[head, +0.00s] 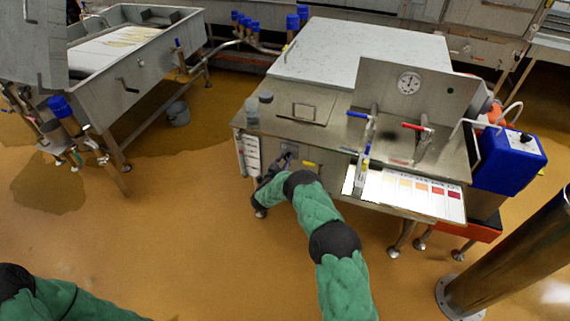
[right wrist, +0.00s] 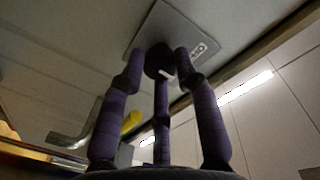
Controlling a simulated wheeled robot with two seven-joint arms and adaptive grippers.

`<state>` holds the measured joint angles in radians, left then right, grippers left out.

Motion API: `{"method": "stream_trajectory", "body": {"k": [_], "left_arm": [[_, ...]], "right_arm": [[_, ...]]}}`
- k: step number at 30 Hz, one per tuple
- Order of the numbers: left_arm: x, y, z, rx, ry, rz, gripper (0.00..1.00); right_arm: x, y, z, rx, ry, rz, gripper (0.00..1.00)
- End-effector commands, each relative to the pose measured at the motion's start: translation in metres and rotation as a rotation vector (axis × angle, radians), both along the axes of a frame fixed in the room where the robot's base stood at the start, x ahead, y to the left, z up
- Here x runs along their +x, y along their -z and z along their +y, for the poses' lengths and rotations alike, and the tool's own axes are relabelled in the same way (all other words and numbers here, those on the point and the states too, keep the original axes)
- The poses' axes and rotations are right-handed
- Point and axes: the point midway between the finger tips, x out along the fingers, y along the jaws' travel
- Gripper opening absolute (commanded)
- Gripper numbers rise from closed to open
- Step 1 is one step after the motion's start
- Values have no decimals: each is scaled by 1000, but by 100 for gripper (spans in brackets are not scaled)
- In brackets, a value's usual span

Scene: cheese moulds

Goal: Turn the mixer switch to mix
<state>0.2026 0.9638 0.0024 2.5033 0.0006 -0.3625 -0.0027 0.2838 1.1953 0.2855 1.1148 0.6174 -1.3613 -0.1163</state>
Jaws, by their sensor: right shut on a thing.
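The mixer switch is a round black knob (right wrist: 160,60) with a pale mark on it, set on a grey plate (right wrist: 172,22) on the machine's metal front. A small printed label shows on the plate to the right of the knob, too small to read. My right gripper (right wrist: 162,68) has its purple fingers closed around the knob. In the head view the right gripper (head: 284,162) is at the front panel of the steel machine (head: 315,147), and the knob is hidden there. Of my left arm only green-sleeved links show at the lower left; its gripper is out of view.
A yellow-handled valve (head: 309,163) sticks out just right of my right gripper; its yellow handle (right wrist: 131,121) shows in the wrist view too. A colour chart (head: 405,191) lies further right. The floor in front is clear.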

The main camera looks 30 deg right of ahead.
Motion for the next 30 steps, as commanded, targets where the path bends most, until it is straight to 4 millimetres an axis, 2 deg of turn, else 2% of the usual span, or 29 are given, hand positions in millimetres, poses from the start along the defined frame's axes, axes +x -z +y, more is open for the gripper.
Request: {"method": "stream_trajectory", "body": {"k": [15,30], "left_arm": [[0,20,0,0,0,0,40],[0,24,0,0,0,0,40]], "right_arm": [[0,0,0,254,-1,-297,0],[0,0,0,323,-1,-377,0]]}}
